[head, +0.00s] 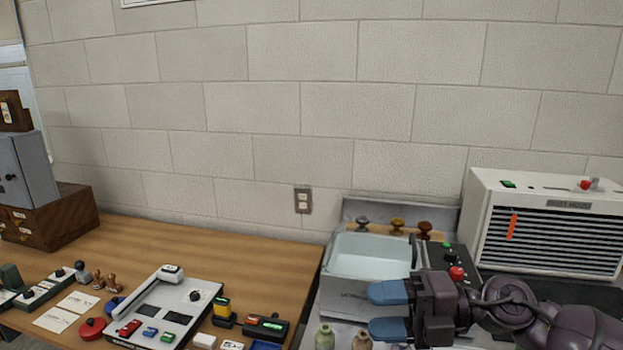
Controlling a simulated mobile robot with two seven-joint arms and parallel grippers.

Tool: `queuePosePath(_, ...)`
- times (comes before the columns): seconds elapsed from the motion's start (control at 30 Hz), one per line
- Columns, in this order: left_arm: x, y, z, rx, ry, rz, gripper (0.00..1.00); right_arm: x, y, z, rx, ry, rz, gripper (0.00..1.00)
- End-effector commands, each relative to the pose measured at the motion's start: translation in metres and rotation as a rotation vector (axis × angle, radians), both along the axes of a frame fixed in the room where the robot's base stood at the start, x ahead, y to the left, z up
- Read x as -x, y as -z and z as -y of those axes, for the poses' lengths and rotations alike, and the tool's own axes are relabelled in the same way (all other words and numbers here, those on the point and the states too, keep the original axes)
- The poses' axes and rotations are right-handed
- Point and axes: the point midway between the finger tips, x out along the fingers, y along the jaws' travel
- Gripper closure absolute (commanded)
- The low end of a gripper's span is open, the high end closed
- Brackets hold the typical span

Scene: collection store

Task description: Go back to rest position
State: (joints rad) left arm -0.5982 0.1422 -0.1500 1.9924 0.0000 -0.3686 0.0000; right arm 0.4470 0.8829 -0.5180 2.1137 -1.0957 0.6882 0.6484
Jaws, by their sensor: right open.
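My right gripper (391,307) is in the lower right of the head view, with its arm coming in from the right edge. Its two blue fingertips point left and stand apart, with nothing between them. It is in front of the white ultrasonic-type basin (366,258) and partly covers the bench there. My left gripper does not show in this view.
A wooden table (210,250) on the left holds a white device (165,308), stamps and small coloured items. A white vented machine (547,225) with a red knob stands at the right. A block wall closes the back.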

Motion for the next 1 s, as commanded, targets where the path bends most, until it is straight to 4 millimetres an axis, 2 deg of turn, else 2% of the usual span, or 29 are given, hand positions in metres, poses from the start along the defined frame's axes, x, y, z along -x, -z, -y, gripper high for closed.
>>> queuePosePath(0.1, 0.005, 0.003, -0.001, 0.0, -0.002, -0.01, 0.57, -0.001, -0.012, -0.003, -0.227, 0.133, -0.056, 0.44)
queuePosePath(0.23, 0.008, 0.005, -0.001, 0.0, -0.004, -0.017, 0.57, -0.009, -0.021, 0.008, -0.443, 0.317, -0.131, 0.44)
queuePosePath(0.37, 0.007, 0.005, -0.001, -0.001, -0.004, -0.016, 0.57, -0.018, -0.018, 0.031, -0.621, 0.531, -0.228, 0.44)
queuePosePath(0.47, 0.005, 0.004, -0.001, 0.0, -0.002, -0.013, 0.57, -0.024, -0.007, 0.054, -0.729, 0.711, -0.319, 0.44)
queuePosePath(0.63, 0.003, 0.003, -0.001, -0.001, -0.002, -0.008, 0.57, -0.023, 0.03, 0.098, -0.85, 1.037, -0.504, 0.44)
queuePosePath(0.77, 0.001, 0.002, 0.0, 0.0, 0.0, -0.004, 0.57, -0.01, 0.071, 0.13, -0.886, 1.291, -0.67, 0.44)
queuePosePath(0.87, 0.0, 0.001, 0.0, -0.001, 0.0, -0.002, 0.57, 0.009, 0.106, 0.151, -0.878, 1.48, -0.816, 0.44)
queuePosePath(1.0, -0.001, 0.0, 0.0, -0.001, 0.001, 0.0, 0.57, 0.05, 0.157, 0.173, -0.818, 1.726, -1.04, 0.44)
